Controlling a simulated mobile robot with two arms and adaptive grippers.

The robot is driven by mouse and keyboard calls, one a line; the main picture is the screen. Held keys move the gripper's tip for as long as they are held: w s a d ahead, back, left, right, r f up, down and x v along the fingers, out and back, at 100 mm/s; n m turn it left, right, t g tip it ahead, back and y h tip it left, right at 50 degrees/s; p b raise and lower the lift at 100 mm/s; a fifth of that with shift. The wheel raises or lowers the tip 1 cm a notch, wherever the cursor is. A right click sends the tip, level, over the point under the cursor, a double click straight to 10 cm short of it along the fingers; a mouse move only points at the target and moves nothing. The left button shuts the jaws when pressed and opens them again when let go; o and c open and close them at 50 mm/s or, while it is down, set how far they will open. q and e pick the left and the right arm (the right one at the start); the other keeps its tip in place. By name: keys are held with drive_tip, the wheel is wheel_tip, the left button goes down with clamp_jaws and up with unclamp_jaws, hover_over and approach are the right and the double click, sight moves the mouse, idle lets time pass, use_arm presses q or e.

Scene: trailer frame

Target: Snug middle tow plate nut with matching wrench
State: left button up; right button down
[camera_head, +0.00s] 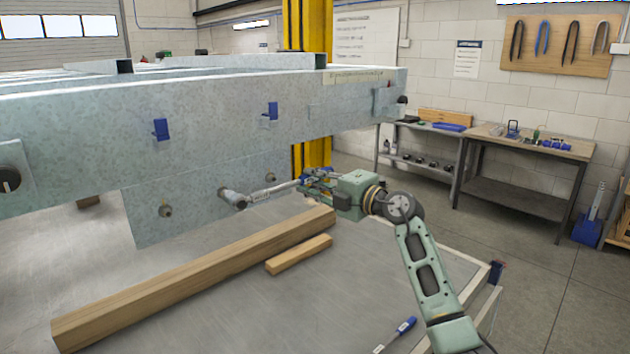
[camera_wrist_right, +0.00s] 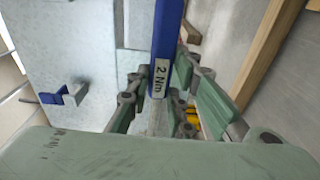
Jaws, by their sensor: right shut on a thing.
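The tow plate (camera_head: 190,185) hangs below the galvanised trailer beam (camera_head: 210,118), with a left nut (camera_head: 165,211) and a right nut (camera_head: 269,176) showing. My right gripper (camera_head: 318,182) is shut on a wrench (camera_head: 272,190), which reaches left to the plate. Its head (camera_head: 232,199) is at the middle nut's place and hides that nut; I cannot tell if it is fully seated. In the right wrist view the wrench's blue handle (camera_wrist_right: 167,35) carries a "2 Nm" label, between the fingers (camera_wrist_right: 160,105). My left gripper is not in view.
A long timber (camera_head: 190,285) and a short wood block (camera_head: 299,255) lie on the bench top (camera_head: 330,305) below the plate. A blue-handled tool (camera_head: 402,330) lies near the front. Blue clips (camera_head: 161,129) stick out of the beam. A yellow post (camera_head: 309,35) stands behind.

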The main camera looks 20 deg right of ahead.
drive_tip(key=shift+r, duration=0.2)
drive_tip(key=shift+w+a+p, duration=0.15)
drive_tip(key=shift+w+p, duration=0.15)
drive_tip(key=shift+p, duration=0.05)
idle(0.4)
drive_tip(key=shift+w+a, duration=0.25)
drive_tip(key=shift+w, duration=0.4)
drive_tip(key=c, duration=2.2)
unclamp_jaws()
clamp_jaws()
drive_tip(key=shift+f, duration=0.15)
